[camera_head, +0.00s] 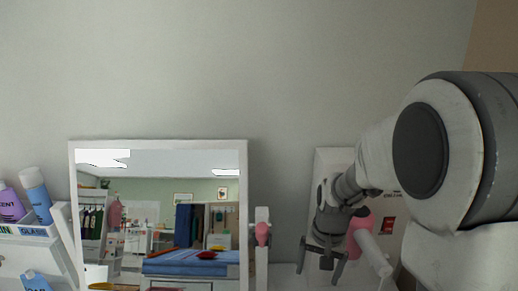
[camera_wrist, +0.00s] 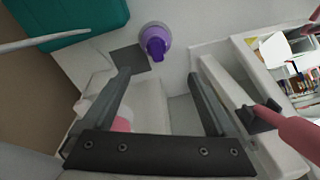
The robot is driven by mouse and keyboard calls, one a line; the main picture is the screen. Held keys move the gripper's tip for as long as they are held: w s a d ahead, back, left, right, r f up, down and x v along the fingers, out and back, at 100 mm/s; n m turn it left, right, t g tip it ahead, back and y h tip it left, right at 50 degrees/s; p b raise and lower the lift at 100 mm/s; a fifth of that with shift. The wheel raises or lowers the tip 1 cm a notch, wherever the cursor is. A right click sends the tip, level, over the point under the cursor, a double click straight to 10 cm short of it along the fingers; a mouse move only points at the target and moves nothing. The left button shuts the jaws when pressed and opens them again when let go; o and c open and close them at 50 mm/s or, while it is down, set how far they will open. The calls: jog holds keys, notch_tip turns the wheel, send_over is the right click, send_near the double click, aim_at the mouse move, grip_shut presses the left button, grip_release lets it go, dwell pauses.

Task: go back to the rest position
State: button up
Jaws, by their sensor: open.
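My gripper (camera_head: 320,258) is at the right of the head view, pointing down in front of a white panel (camera_head: 334,165). Its two fingers are spread apart. In the wrist view my gripper (camera_wrist: 158,80) also shows open, with nothing held between the fingers. A purple-topped round object (camera_wrist: 155,40) lies beyond the fingertips, apart from them. A pink object (camera_head: 360,238) is right beside my gripper in the head view, partly hidden by the arm.
A white-framed mirror (camera_head: 72,200) stands left of the arm and reflects a room. Several bottles, one with a blue body (camera_head: 36,195), stand at the far left. A pink-knobbed post (camera_head: 263,234) is by the mirror's right edge. A teal object (camera_wrist: 80,20) fills the wrist view's upper left.

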jog(key=s+r+n+t, duration=0.4)
jog(key=s+r, duration=1.1)
jog(key=s, duration=0.3)
jog(key=shift+r, duration=0.4)
jog(key=shift+d, duration=0.1)
dwell(1.0)
